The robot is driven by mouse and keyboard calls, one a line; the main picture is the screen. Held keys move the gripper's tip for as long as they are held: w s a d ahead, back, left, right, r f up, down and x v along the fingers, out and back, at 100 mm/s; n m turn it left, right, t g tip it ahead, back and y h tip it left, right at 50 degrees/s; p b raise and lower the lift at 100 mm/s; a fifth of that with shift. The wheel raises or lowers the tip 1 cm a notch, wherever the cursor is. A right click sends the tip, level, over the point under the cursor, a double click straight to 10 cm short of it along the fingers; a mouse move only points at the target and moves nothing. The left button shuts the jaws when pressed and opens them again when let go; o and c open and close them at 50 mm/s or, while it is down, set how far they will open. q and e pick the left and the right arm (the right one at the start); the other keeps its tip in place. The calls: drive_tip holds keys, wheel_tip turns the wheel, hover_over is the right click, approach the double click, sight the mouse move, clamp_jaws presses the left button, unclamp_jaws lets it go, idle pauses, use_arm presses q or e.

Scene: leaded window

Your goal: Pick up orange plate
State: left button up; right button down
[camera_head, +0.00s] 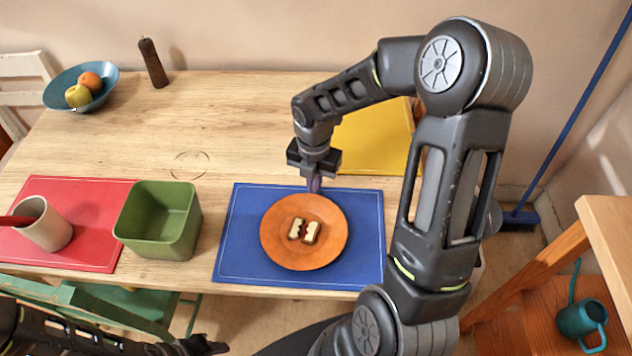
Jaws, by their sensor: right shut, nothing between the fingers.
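The orange plate (277,254) lies on the blue placemat (235,261) on the wooden table. Two small pale-and-brown food pieces (304,230) sit in the middle of the plate. My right gripper (314,187) points down at the plate's far rim, its fingertips shut with nothing between them. I cannot tell whether the fingertips touch the rim. My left gripper (195,346) is partly in view at the bottom edge, low and away from the plate, and its jaws are unclear.
A green square bin (158,222) stands left of the blue mat. A red mat (92,232) holds a white cup (43,224). A yellow mat (375,140) lies behind my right arm. A fruit bowl (82,87) and a brown mill (152,63) stand at the back left.

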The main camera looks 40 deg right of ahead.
sight(306, 208)
drive_tip(key=s+a, duration=0.2)
drive_tip(key=a, duration=0.1)
drive_tip(key=s+a, duration=0.1)
drive_tip(key=shift+a, duration=0.3)
drive_tip(key=shift+r+p, duration=0.35)
drive_tip(key=shift+r, duration=3.55)
